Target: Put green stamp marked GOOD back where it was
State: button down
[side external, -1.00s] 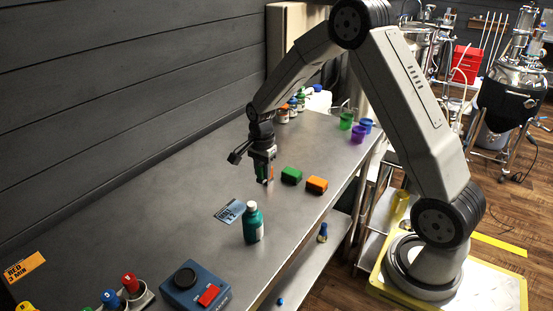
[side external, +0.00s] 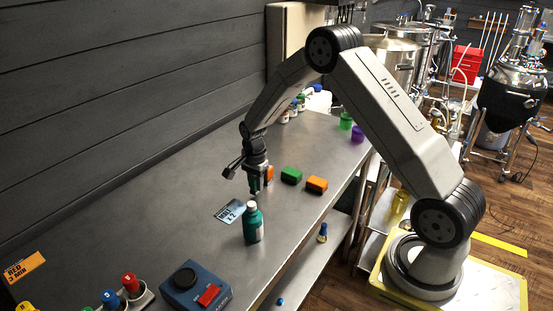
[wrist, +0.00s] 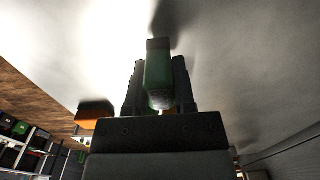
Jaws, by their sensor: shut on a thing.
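My gripper (side external: 256,192) is shut on a green block (wrist: 158,68), just above the bench behind the green bottle. The block points away from the wrist camera, between the two dark fingers, with a pale grey patch near its lower end. No GOOD marking is legible on it. In the side external view the fingers hide most of it. Another green block (side external: 291,174) and an orange block (side external: 316,184) lie to the right of my gripper. A further orange piece (side external: 270,173) shows just behind the fingers, partly hidden.
A green bottle with a white cap (side external: 252,224) stands close in front of my gripper, beside a blue card (side external: 229,210). A blue box with a red button (side external: 195,288) and a holder with coloured tops (side external: 142,298) are at the front. Cups (side external: 346,121) stand at the back right.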

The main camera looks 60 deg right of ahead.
aim_at(255, 177)
jog(key=shift+f, duration=0.45)
jog(key=shift+f, duration=0.1)
jog(key=shift+c, duration=2.2)
grip_release()
notch_tip(255, 177, up, 12)
jog(key=shift+r, duration=0.15)
jog(key=shift+a, duration=0.1)
